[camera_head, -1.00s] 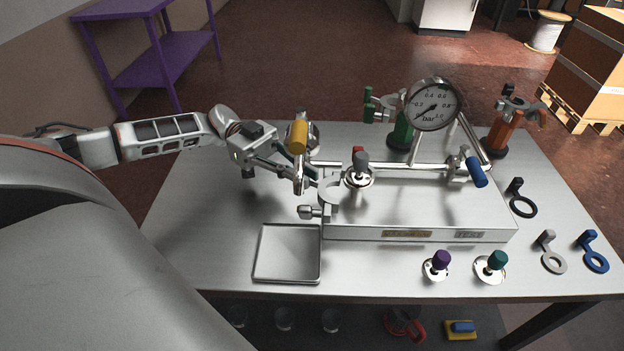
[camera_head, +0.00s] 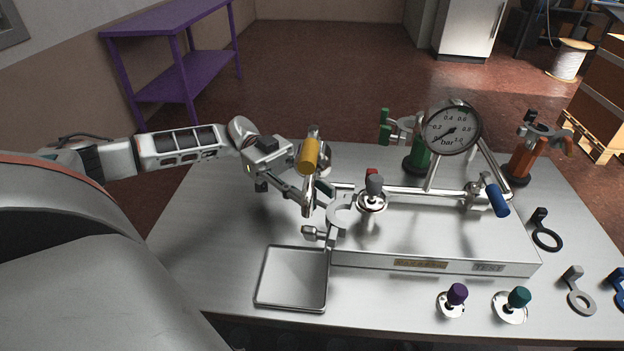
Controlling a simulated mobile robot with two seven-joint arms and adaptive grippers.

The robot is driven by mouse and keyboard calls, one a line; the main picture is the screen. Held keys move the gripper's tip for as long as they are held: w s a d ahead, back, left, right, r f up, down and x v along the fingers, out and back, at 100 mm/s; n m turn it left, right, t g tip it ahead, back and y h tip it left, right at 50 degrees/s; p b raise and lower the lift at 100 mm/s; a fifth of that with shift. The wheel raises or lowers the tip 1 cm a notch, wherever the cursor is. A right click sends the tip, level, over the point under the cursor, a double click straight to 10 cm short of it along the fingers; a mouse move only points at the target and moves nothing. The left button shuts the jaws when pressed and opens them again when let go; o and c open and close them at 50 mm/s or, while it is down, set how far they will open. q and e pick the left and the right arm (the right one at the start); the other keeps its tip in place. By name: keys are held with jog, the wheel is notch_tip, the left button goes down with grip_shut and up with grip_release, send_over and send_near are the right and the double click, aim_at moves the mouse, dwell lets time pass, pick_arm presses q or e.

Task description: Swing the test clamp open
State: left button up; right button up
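The silver C-shaped clamp (camera_head: 342,212) stands at the left end of the metal rig, with a small silver knob (camera_head: 313,233) low on its left. Its curved jaw shows a gap. I cannot tell how far its hinge is swung. My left gripper (camera_head: 318,196) reaches in from the left, with its fingertips just left of the clamp. The yellow-handled valve (camera_head: 309,155) and its silver stem partly cover the fingers. I cannot tell whether the fingertips touch the clamp or grip anything. My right gripper is not in view.
The rig base (camera_head: 460,235) carries a pressure gauge (camera_head: 452,130), a blue-handled valve (camera_head: 497,199) and a grey-topped knob (camera_head: 374,186). An empty tray (camera_head: 292,304) lies in front. Purple-topped (camera_head: 457,294) and teal-topped (camera_head: 519,298) fittings stand front right. The left tabletop is mostly clear.

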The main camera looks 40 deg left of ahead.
pick_arm(q)
jog(key=w+a, duration=0.1)
jog(key=a, duration=1.1)
dwell(0.5)
